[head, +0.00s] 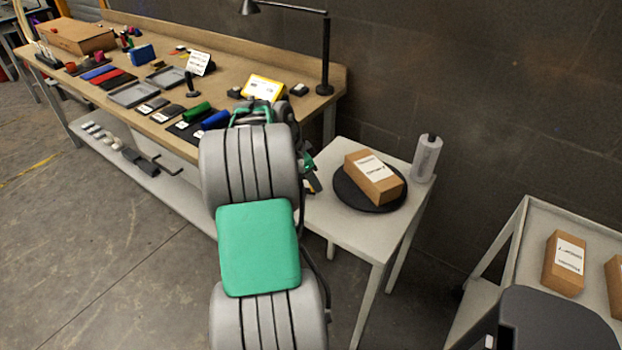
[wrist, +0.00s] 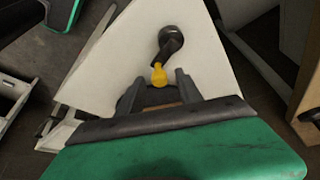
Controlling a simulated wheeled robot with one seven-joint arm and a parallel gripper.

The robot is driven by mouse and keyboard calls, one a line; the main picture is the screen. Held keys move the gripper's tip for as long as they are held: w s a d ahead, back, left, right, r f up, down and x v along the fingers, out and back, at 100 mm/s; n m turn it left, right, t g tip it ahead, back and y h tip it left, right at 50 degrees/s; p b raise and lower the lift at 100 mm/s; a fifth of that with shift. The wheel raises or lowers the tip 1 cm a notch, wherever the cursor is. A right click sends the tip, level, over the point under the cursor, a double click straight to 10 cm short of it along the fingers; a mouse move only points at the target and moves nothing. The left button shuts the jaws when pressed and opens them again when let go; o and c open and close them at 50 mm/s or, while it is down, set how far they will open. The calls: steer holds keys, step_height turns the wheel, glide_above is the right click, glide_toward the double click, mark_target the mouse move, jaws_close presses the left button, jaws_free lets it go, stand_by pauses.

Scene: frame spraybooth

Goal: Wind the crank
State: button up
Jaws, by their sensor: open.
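In the wrist view, a crank stands out from a white panel (wrist: 110,70). It has a dark round hub (wrist: 174,38), a short dark arm (wrist: 168,54) and a yellow knob (wrist: 159,75). My gripper (wrist: 160,82) is open, its two dark fingers on either side of the knob's lower end. The knob sits at or just beyond the fingertips; I cannot tell whether they touch it. In the head view the crank is not visible, and my own arm hides most of the gripper.
A cluttered workbench (head: 240,62) stands left. A grey rack (head: 523,235) with boxes stands right. The left floor is open.

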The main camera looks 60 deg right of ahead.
steer(key=shift+c, duration=0.5)
jaws_close()
steer(key=shift+d, duration=0.1)
